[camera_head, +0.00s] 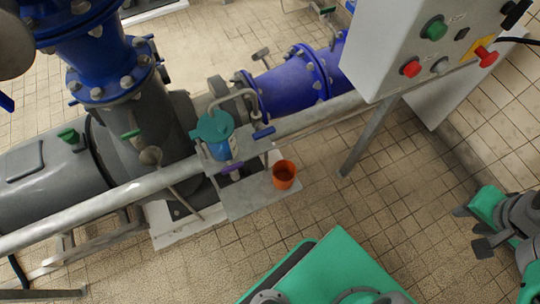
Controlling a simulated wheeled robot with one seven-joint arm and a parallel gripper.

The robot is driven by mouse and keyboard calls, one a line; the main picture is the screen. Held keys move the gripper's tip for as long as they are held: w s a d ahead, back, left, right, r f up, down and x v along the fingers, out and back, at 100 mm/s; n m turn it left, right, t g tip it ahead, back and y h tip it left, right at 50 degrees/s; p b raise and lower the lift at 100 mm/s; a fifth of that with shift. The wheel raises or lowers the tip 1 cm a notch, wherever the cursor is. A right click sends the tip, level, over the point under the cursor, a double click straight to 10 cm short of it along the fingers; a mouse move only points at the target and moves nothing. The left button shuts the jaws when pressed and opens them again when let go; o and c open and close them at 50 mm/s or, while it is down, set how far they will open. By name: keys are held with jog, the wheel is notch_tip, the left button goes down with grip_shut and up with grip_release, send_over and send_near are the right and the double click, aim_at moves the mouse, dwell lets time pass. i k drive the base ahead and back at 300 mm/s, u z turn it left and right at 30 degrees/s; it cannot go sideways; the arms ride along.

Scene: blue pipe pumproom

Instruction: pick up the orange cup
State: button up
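The orange cup (284,175) stands upright on a flat grey metal plate (255,196) near the plate's right end, with its open top showing. My gripper (473,229) is at the right edge, well to the right of the cup and lower in the picture. Its two dark fingertips appear spread apart with nothing between them, so it looks open and empty. Nothing hides the cup.
A silver rail (95,205) runs just behind the cup. A teal and blue object (214,133) and a purple item (232,168) are left of it. A control box (420,45) stands at upper right on a post (368,137). Tiled floor (400,175) lies between gripper and cup.

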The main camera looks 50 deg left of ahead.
aim_at(285, 171)
jog(key=u, duration=4.5)
jog(key=k, duration=0.45)
jog(key=u, duration=0.05)
